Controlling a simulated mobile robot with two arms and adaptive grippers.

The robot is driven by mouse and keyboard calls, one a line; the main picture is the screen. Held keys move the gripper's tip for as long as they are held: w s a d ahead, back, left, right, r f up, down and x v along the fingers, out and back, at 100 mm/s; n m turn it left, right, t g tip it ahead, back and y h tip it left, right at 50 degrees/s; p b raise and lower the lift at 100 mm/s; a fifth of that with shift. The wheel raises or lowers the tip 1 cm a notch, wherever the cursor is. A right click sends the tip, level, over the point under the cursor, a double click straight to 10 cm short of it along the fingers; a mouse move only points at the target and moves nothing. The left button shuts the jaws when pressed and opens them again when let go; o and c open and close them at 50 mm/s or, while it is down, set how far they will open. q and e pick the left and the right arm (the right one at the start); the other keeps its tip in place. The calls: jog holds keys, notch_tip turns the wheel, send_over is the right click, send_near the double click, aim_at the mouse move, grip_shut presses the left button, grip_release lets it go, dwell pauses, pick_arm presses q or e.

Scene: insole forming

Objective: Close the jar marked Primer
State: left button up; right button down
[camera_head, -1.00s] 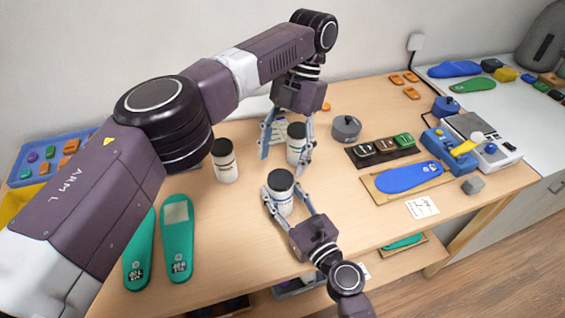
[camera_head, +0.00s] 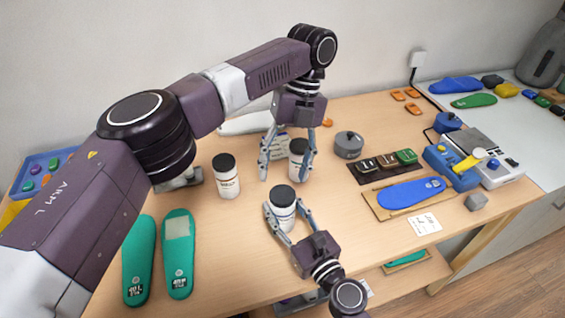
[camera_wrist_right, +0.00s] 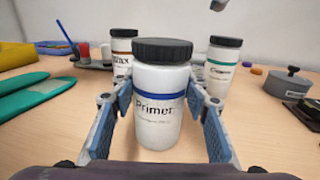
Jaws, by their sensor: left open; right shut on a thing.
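The white Primer jar (camera_wrist_right: 160,110) with a blue band stands upright in the right wrist view, a black lid (camera_wrist_right: 162,50) sitting level on top; I cannot tell how tight it is. In the head view this jar (camera_head: 281,214) is between the fingers of my right gripper (camera_head: 284,212), which is shut on its sides. My left gripper (camera_head: 286,176) is open with fingers pointing down, behind the Primer jar. Another lidded jar (camera_head: 299,165) is by its right finger; the fingers partly hide it.
A lidded jar (camera_head: 226,180) stands to the left; two teal insoles (camera_head: 178,250) lie at the front left. A grey round container (camera_head: 348,146), a blue insole (camera_head: 410,193) on a board and a blue device (camera_head: 445,168) are to the right.

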pick_arm(q)
jog(key=n, duration=0.4)
jog(key=shift+w+r+n+t, duration=0.1)
jog(key=shift+n+t, duration=0.2)
jog(key=shift+n, duration=0.1)
jog(key=n, duration=0.4)
jog(key=shift+r+h, duration=0.15)
jog(key=shift+h, duration=0.15)
jog(key=n, duration=0.4)
jog(key=shift+a+r+n+t, duration=0.1)
jog(key=shift+r+n+t, duration=0.1)
jog(key=shift+n+t, duration=0.15)
jog(key=n, duration=0.3)
jog(key=shift+r, duration=0.1)
jog(key=n, duration=0.4)
jog(key=shift+s+r+n+t+h, duration=0.2)
jog(key=shift+n+t+h, duration=0.05)
jog(key=shift+t+h, duration=0.15)
jog(key=n, duration=0.3)
jog(key=shift+s+r, duration=0.1)
jog(key=shift+r, duration=0.05)
jog(key=n, duration=0.4)
jog(key=shift+s+a+r+t+h, duration=0.1)
jog(key=shift+s+r+t+h, duration=0.1)
jog(key=shift+r+t+h, duration=0.1)
jog(key=n, duration=0.4)
jog(key=shift+s+r+n, duration=0.2)
jog(key=shift+s+n, duration=0.05)
jog(key=shift+n, duration=0.15)
